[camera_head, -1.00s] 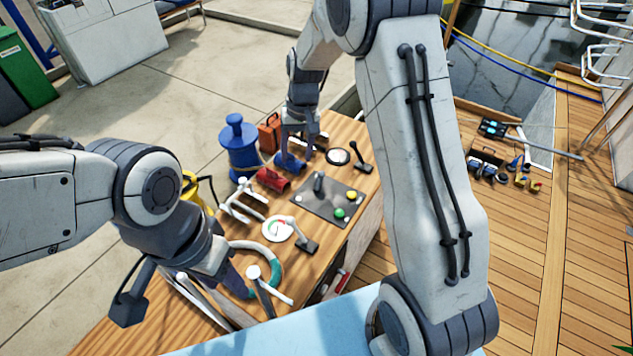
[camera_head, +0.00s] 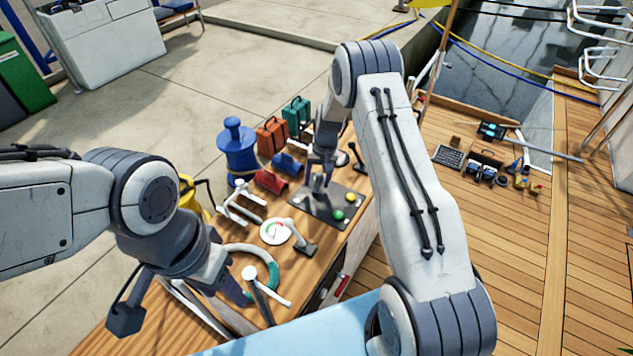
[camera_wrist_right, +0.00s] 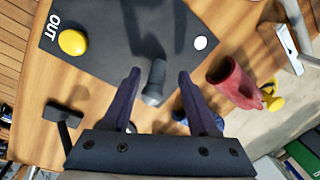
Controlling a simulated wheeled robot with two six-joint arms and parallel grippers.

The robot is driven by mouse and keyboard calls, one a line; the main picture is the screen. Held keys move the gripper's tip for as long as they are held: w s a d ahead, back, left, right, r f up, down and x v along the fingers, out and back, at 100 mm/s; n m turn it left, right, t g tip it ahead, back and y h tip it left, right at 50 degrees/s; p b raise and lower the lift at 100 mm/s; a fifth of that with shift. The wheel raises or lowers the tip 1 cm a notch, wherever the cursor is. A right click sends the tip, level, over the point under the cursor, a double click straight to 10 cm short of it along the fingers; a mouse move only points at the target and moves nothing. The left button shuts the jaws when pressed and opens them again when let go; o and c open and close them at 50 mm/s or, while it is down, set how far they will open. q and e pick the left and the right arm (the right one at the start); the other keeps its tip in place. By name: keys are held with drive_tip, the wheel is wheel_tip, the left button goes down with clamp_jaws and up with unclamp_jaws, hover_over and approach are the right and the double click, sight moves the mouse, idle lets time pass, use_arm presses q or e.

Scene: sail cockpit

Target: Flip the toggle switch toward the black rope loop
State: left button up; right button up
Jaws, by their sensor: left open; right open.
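The toggle switch, a grey lever (camera_wrist_right: 154,82), rises from a dark panel (camera_wrist_right: 110,35) that carries yellow and green buttons. In the right wrist view, my right gripper (camera_wrist_right: 158,78) is open, with one finger on each side of the lever and no clear contact. In the head view, this gripper (camera_head: 319,178) is over the panel (camera_head: 312,207) and largely covers the lever. My left gripper (camera_head: 232,288) is open and empty over the near left of the table. I cannot make out the black rope loop in the current views.
A yellow button (camera_head: 351,197) and a green button (camera_head: 338,215) sit close to the lever. A white gauge (camera_head: 276,231) and a small lever (camera_head: 306,246) stand nearer.

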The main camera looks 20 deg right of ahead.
drive_tip(key=shift+a+f, duration=0.1)
drive_tip(key=shift+f, duration=0.4)
drive_tip(key=shift+c, duration=0.3)
clamp_jaws()
drive_tip(key=shift+w, duration=0.1)
